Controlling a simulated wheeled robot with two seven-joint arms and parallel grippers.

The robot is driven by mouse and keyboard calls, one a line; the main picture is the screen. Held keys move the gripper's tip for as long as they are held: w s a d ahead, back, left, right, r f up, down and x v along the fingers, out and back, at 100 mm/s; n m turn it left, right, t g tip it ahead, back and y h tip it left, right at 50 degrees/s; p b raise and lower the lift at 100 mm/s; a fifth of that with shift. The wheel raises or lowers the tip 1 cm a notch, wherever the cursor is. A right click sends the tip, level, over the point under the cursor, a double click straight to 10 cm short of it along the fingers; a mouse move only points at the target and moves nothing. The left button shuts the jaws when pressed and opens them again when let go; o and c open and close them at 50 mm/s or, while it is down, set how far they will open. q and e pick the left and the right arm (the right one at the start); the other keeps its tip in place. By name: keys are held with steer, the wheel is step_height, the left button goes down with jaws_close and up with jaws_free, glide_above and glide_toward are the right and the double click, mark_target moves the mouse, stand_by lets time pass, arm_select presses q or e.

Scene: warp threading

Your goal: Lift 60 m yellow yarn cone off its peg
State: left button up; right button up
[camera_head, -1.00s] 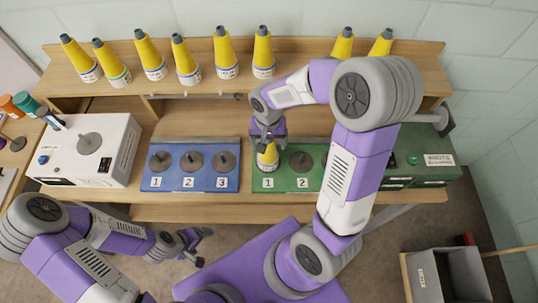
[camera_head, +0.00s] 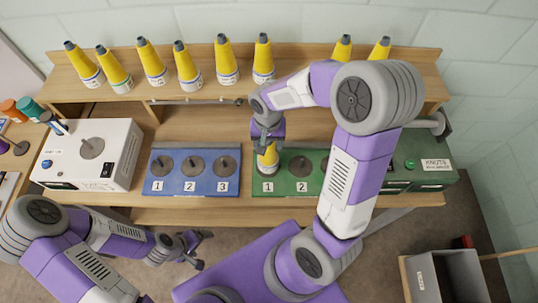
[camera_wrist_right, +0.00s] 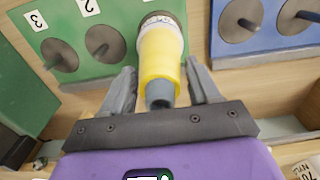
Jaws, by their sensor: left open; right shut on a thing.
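A yellow yarn cone (camera_head: 268,156) with a white-labelled base and grey tip is at place 1 of the green board (camera_head: 287,184). Its peg is hidden, and I cannot tell whether the base touches the board. My right gripper (camera_head: 267,139) is above it, shut on its upper part. In the right wrist view the yellow cone (camera_wrist_right: 161,55) is between the two fingers of the right gripper (camera_wrist_right: 162,85). The length on its label is too small to read. My left gripper (camera_head: 198,249) is open and empty, in front of the table and away from the cone.
Several yellow cones (camera_head: 222,60) stand on the back shelf. A blue board (camera_head: 190,184) with three empty pegs lies left of the green one. A white machine (camera_head: 90,150) is at left, a dark green box (camera_head: 428,165) at right, and a grey bin (camera_head: 448,273) below right.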

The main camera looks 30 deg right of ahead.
step_height(320, 180, up, 6)
steer(key=p, duration=0.4)
stand_by(0.3)
